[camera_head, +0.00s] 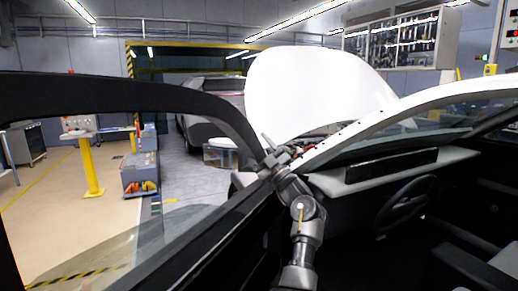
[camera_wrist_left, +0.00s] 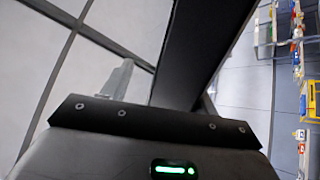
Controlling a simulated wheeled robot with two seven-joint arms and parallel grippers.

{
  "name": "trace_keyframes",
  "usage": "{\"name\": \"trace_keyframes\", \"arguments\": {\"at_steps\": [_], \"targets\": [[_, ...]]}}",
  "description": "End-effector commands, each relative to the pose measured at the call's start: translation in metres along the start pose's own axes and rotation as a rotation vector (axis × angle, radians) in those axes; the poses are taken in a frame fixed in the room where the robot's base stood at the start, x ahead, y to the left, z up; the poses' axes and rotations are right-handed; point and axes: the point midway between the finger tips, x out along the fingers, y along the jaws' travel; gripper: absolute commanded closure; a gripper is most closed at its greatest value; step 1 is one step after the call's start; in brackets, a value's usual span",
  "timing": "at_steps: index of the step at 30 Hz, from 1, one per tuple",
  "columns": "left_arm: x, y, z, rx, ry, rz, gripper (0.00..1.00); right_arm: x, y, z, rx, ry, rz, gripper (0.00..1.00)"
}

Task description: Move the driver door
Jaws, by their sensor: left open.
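The driver door (camera_head: 222,112) stands open on the left of the head view, with a black frame around a clear window. My left gripper (camera_head: 275,153) is at the front end of the door frame, near the white windshield pillar. In the left wrist view, a black bar of the door frame (camera_wrist_left: 205,45) runs up from the gripper, and one pale grey finger (camera_wrist_left: 117,78) shows to its left. The gripper is open. Whether it touches the frame is hard to tell. My right gripper is out of view.
The white car body (camera_head: 420,103) with its raised hood (camera_head: 310,90) is ahead and right. The steering wheel (camera_head: 408,205) and dashboard (camera_head: 385,175) are inside. A yellow post (camera_head: 90,168) and a grey cart (camera_head: 140,175) stand beyond the door window, with open floor around them.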

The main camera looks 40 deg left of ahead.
Motion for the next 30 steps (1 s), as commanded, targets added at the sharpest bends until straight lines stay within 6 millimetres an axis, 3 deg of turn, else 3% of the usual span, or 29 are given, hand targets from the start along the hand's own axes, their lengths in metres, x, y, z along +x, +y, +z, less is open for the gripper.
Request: {"name": "trace_keyframes", "arguments": {"at_steps": [17,20,30], "targets": [[-0.005,0.001,0.002,0.001,-0.004,0.002,0.43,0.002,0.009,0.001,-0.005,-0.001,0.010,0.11],[-0.016,0.000,0.003,0.000,-0.005,0.003,0.43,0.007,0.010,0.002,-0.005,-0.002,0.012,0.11],[-0.081,-0.001,0.004,-0.001,-0.005,0.002,0.43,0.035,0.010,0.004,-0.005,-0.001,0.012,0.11]]}}
